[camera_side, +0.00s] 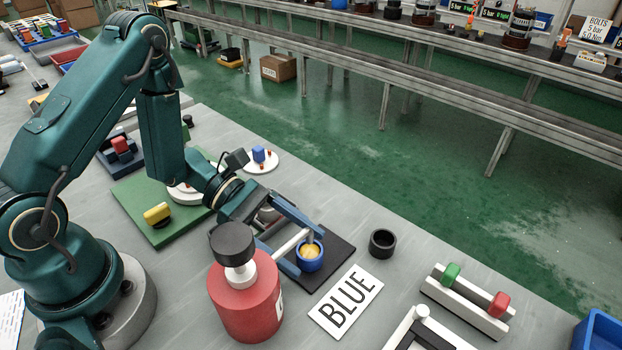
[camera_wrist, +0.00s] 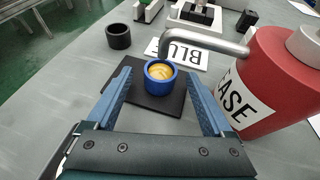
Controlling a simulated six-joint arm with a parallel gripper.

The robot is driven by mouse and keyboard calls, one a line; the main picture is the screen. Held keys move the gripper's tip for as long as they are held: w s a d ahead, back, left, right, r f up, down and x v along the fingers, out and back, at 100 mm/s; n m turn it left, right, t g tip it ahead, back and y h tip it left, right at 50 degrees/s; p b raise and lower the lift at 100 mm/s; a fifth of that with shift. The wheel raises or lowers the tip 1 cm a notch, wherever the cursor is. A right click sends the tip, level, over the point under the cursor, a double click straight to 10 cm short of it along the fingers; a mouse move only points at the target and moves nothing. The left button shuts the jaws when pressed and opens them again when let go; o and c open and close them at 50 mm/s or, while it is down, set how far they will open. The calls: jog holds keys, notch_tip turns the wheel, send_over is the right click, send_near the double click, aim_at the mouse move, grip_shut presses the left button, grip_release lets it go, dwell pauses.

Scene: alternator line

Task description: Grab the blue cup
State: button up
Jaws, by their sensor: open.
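The blue cup (camera_side: 310,256) stands upright on a black square mat (camera_side: 334,262), with something yellowish inside it. In the wrist view the blue cup (camera_wrist: 160,76) is ahead and between the open fingers of my gripper (camera_wrist: 163,90), around the level of their tips. The black mat (camera_wrist: 150,102) shows under and in front of it. In the side view my gripper (camera_side: 308,254) reaches low over the mat with its fingers on either side of the cup. I cannot tell whether either finger touches it.
A red grease can (camera_side: 245,305) with a metal spout stands close beside my gripper; it also shows in the wrist view (camera_wrist: 272,85). A "BLUE" card (camera_side: 346,301) lies near the mat. A black ring-shaped cup (camera_side: 382,243) stands beyond. Bench is clear between them.

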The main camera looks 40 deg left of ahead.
jog(key=shift+w+d+f, duration=0.15)
jog(key=shift+d+f, duration=0.05)
jog(key=shift+d, duration=0.3)
grip_shut()
jog(key=shift+r, duration=0.15)
